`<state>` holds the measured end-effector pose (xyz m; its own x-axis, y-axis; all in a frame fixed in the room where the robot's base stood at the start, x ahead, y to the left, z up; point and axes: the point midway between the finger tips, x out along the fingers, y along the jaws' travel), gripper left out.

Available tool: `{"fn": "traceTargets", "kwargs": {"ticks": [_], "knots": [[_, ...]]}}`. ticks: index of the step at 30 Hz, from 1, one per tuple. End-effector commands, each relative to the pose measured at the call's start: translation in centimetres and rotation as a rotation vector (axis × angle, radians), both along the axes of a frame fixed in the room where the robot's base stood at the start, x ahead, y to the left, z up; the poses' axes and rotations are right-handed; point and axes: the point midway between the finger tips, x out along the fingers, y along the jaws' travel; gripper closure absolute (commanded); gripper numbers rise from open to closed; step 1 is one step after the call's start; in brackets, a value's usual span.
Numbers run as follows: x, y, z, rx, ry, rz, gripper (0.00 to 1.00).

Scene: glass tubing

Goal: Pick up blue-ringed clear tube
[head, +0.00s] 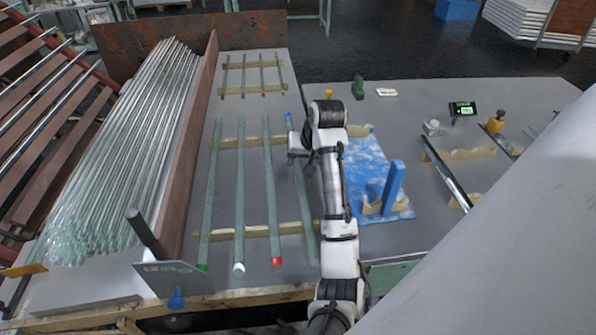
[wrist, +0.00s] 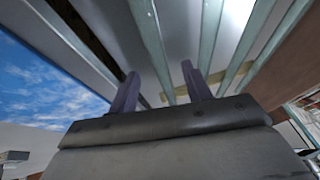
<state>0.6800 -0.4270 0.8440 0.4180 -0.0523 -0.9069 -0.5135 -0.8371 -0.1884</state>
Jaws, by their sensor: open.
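The blue-ringed clear tube (head: 301,190) is the rightmost of the long tubes lying on wooden supports in the head view. A small blue mark (head: 289,117) shows near its far end, and my arm hides part of its length. My gripper (head: 297,151) is open over its far half. In the wrist view the two fingers of my gripper (wrist: 160,68) are apart, and a clear tube (wrist: 150,40) runs through the gap between them as seen. I cannot tell how far above it the fingertips are. No ring shows in the wrist view.
To the left lie tubes with red (head: 276,262), white (head: 239,267) and green (head: 202,267) ends. Beyond a brown board (head: 190,150) is a dense tube stack (head: 125,150). Right of my arm is a blue mat (head: 366,160) with a blue upright block (head: 393,186).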

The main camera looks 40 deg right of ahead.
Motion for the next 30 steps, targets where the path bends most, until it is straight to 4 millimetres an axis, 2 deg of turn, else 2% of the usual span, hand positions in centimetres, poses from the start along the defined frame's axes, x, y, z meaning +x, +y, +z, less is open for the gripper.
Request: {"fn": "traceTargets", "kwargs": {"ticks": [9,18,30], "knots": [[1.6,-0.5,-3.9,0.002,0.003,0.0,0.51],[1.9,-0.6,-4.5,0.0,0.0,0.0,0.51],[1.9,-0.6,-4.4,0.001,0.001,0.0,1.0]]}}
